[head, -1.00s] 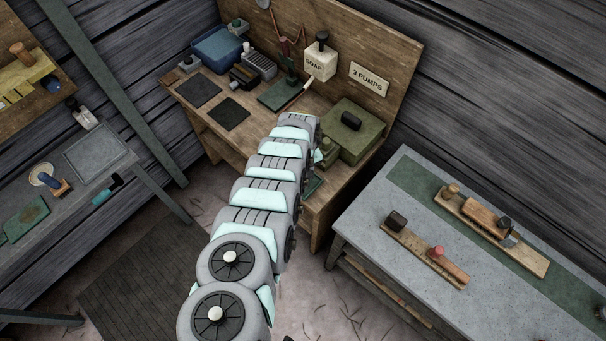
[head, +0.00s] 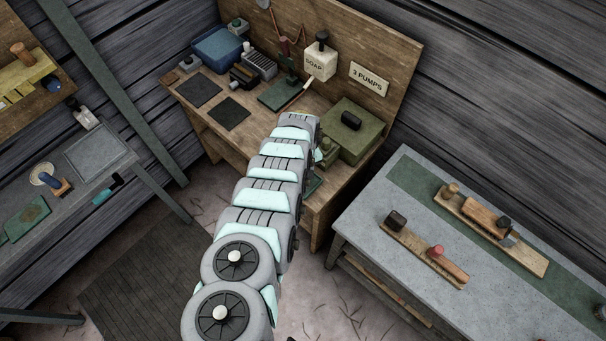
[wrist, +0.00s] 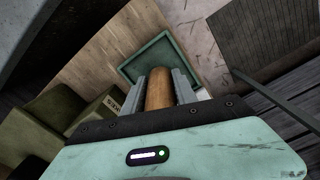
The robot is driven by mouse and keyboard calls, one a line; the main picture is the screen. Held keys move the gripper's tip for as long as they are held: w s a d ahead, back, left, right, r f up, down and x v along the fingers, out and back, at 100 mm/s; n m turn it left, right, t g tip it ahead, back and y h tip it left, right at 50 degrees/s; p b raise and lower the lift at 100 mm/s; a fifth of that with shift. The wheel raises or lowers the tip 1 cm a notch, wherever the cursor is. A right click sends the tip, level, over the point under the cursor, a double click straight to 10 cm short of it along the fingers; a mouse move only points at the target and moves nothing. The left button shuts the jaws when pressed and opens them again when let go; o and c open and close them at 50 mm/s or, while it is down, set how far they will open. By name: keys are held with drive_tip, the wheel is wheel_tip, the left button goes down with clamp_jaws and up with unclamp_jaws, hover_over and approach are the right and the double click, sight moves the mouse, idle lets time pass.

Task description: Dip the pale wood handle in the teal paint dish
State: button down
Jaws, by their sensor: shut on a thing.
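In the wrist view my gripper (wrist: 160,82) is shut on a wooden handle (wrist: 158,92), a rounded brown cylinder between the two grey fingers. A square teal-green dish (wrist: 143,51) lies just beyond the handle's end, on the wooden bench. The handle's tip overlaps the dish in the picture; I cannot tell whether it touches the dish or any paint. In the head view my arm hides the gripper and the handle. Part of a green dish (head: 313,186) shows beside my arm near the bench's front end.
A green box (head: 358,140) with a black knob stands on the bench right of my arm. A grey table (head: 375,215) with wooden-handled tools is at right. Bare floor lies between bench and table.

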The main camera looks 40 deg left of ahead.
drive_tip(key=shift+f, duration=0.4)
idle(1.0)
drive_tip(key=shift+r, duration=0.1)
wheel_tip(320, 180, up, 6)
drive_tip(key=p, duration=0.6)
